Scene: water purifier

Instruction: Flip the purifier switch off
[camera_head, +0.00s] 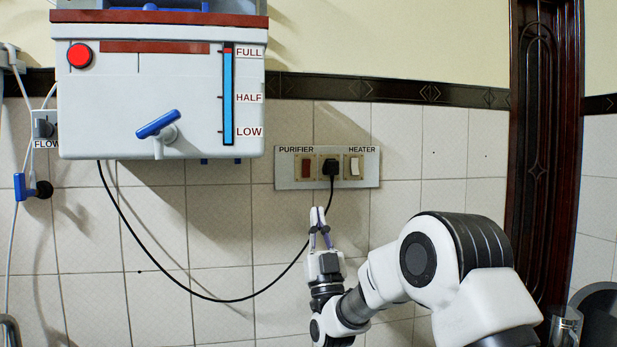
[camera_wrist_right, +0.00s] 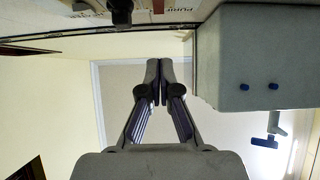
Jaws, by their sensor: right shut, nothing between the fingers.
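The purifier switch (camera_head: 306,169) is a dark red rocker under the label PURIFIER, at the left of a grey wall plate (camera_head: 342,184). A black plug (camera_head: 330,168) sits in the middle of the plate. A white heater switch (camera_head: 354,167) is at its right. My right gripper (camera_head: 317,210) points up just below the plate, shut and empty, apart from the switch in the picture. In the right wrist view the closed fingertips (camera_wrist_right: 159,64) show in the middle, with part of the plate upside down at the top. My left gripper is not in view.
The white purifier (camera_head: 160,100) with a blue tap (camera_head: 157,125) hangs on the wall at the left. Its black cord (camera_head: 210,298) loops down and up to the plug, passing close to my right gripper. A dark wooden door (camera_head: 541,130) is at the right.

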